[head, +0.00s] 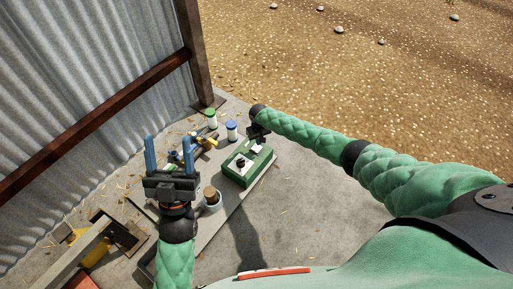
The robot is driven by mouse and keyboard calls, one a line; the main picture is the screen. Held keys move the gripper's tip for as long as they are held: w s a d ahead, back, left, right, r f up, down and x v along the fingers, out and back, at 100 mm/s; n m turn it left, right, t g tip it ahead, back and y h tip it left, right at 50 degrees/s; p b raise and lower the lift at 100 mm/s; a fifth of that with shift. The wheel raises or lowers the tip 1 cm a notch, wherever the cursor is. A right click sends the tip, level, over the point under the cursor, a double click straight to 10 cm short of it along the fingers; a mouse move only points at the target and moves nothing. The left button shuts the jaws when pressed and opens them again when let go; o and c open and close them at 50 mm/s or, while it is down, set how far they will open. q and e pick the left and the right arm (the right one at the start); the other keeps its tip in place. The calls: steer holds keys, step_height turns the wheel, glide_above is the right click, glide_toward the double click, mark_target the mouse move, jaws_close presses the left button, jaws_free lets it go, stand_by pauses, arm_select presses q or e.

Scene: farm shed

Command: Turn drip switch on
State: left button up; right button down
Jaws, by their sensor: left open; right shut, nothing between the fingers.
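A green box (236,175) with a dark knob (241,162) and light markings on top sits on a grey bench top (231,208) near the middle of the head view. It looks like the drip switch; which way it is set is too small to tell. My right gripper (258,134) is shut and empty beside the box's far edge; I cannot tell whether it touches the box. My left gripper (171,158), with blue fingers, is open and empty to the left of the box, in front of part of the bench.
A green-lidded jar (211,119), a blue-lidded jar (232,131) and a yellow tool (208,141) are beyond the box. A pot (212,202) stands between it and my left gripper. A corrugated wall (80,90) bounds the left; open gravel (370,80) lies beyond.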

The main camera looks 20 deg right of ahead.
steer(key=shift+r+p, duration=1)
steer(key=shift+p, duration=0.05)
arm_select(q)
steer(key=w+d+f+g+y, duration=0.1)
steer(key=f+g, duration=0.4)
steer(key=f, duration=0.8)
steer(key=w+d+f+g+y, duration=0.1)
steer(key=w+f+g, duration=0.3)
steer(key=f, duration=1)
steer(key=shift+d+g+p, duration=0.3)
steer(key=shift+d+g, duration=0.1)
steer(key=shift+g, duration=0.2)
arm_select(e)
steer(key=shift+r, duration=0.3)
